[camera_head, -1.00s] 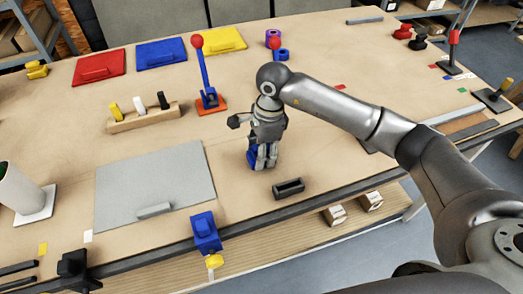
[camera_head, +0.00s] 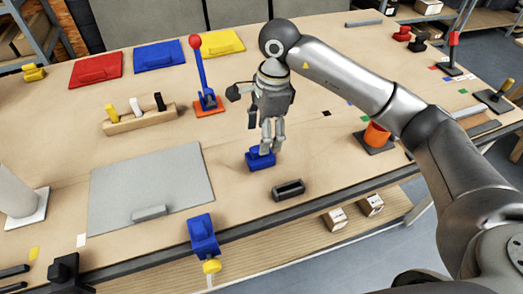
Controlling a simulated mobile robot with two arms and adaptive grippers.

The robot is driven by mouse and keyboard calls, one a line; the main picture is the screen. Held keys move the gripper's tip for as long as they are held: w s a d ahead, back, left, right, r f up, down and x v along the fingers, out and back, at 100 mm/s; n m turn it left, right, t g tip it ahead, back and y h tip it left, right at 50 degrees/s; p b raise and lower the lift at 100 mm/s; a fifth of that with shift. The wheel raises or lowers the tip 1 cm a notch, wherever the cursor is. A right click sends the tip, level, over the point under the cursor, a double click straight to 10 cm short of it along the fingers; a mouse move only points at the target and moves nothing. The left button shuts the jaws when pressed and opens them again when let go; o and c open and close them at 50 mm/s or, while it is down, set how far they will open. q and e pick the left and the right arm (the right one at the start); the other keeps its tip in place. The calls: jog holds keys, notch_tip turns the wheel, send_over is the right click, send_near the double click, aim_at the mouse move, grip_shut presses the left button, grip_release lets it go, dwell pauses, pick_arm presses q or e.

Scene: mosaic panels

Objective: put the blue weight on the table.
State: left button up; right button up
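The blue weight (camera_head: 260,159) is a small blue block that sits on the brown table (camera_head: 330,150), right of the grey plate and just behind a dark grey tray-like block. My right gripper (camera_head: 271,146) points down just above and behind the weight. Its fingers look slightly apart with nothing between them, and it appears clear of the weight. The fingertips partly overlap the weight's top edge in the picture. My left gripper is not in view.
A dark grey block (camera_head: 288,190) lies near the front edge. A grey plate (camera_head: 150,190) lies to the left. A blue lever with a red knob (camera_head: 195,42) stands behind. An orange cylinder (camera_head: 377,134) stands under my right arm. A blue block (camera_head: 204,236) is at the front edge.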

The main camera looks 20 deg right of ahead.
jog(key=shift+d+r+b, duration=0.15)
jog(key=shift+r+b, duration=0.05)
jog(key=shift+r, duration=1)
jog(key=shift+d+r+b, duration=0.1)
jog(key=shift+r+b, duration=0.1)
jog(key=shift+r, duration=0.95)
